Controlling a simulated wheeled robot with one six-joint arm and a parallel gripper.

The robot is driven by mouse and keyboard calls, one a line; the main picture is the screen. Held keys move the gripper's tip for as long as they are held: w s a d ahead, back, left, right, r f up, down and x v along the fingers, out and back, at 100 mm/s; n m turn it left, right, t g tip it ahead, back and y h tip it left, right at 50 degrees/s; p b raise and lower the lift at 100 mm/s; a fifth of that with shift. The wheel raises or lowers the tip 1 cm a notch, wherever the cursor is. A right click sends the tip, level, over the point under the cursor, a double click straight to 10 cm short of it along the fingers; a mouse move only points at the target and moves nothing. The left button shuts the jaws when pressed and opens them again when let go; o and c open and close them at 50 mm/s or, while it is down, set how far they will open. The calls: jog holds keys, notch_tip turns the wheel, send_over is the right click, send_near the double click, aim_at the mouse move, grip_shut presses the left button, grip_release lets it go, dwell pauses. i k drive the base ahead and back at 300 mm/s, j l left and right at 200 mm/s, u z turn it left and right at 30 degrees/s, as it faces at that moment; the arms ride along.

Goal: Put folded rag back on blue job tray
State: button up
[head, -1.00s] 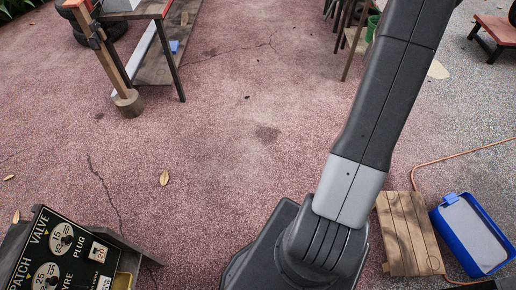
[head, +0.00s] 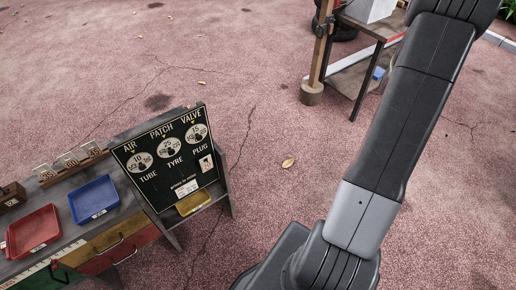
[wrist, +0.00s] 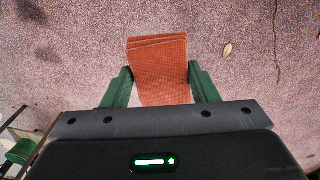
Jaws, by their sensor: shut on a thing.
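The folded rag (wrist: 158,72) is orange-red and layered. In the wrist view it sits between the two green fingers of my gripper (wrist: 160,88), which is shut on it and holds it above the ground. The blue job tray (head: 95,199) lies on the cart top at the left of the head view, and it looks empty. My gripper and the rag are out of the head view, where only my arm shows.
A red tray (head: 34,231) lies left of the blue one. A black price board (head: 168,158) stands right of the trays, with a yellow tray (head: 193,203) below it. A wooden table (head: 362,75) stands at the back. The reddish ground between is mostly open.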

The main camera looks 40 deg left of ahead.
aim_at(96, 200)
jog(key=k+u, duration=0.1)
jog(key=u, duration=0.35)
jog(key=k+j+u, duration=0.1)
jog(key=u, duration=0.35)
jog(key=j+u, duration=0.2)
jog(key=u, duration=0.25)
jog(key=k, duration=0.05)
